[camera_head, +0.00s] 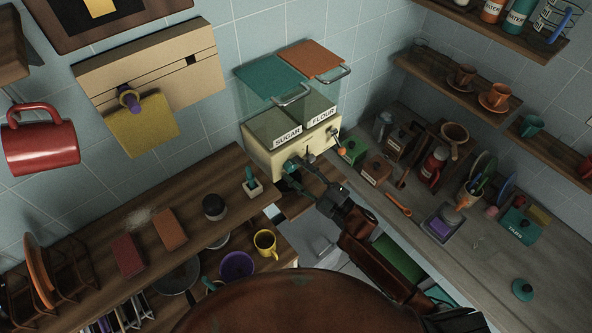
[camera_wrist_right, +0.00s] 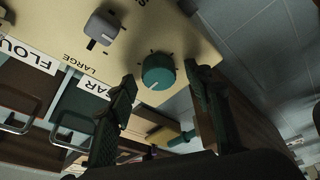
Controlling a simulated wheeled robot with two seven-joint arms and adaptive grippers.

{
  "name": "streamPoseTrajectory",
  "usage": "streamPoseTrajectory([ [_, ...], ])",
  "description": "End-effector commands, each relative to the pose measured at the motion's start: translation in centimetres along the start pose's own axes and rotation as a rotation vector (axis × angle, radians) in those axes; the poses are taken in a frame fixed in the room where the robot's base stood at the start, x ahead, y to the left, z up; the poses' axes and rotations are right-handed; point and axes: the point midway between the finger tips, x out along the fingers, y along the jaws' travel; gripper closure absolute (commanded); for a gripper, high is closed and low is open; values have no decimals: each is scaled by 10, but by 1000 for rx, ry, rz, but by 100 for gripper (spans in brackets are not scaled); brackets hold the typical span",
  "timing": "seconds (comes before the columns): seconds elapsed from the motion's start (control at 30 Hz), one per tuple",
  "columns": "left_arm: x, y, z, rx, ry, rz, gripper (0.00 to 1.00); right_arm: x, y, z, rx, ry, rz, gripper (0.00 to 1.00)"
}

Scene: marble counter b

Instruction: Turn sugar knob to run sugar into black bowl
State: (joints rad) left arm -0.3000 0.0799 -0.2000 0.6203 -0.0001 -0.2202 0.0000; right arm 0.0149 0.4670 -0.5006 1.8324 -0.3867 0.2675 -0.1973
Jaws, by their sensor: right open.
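The cream dispenser (camera_head: 262,152) stands against the tiled wall, with SUGAR and FLOUR labels. A round teal knob (camera_wrist_right: 158,71) on its front face is on the sugar side. My right gripper (camera_head: 303,176) is at the front of the dispenser. In the right wrist view its open fingers (camera_wrist_right: 160,80) lie on either side of the teal knob, and I see no clear contact. A dark round bowl (camera_head: 178,278) stands low at left; I cannot tell whether it is the black bowl. My left gripper is not in view.
A grey knob (camera_wrist_right: 101,28) sits beside the teal one. A wooden shelf (camera_head: 85,262) with a cactus pot (camera_head: 254,188) runs at left. A yellow mug (camera_head: 265,243) and purple bowl (camera_head: 236,266) are below. The right counter is crowded.

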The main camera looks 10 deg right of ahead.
Motion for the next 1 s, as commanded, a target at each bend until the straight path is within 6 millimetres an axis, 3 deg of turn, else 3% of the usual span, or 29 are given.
streamPoseTrajectory([
  [0.2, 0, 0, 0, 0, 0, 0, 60, 0, 0, 0, 0, 0, 0, 53],
  [0.8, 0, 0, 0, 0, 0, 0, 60, 0, 0, 0, 1, -1, 0, 95],
  [1.0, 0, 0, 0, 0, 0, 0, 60, 0, -1, 0, 12, -1, 4, 95],
])
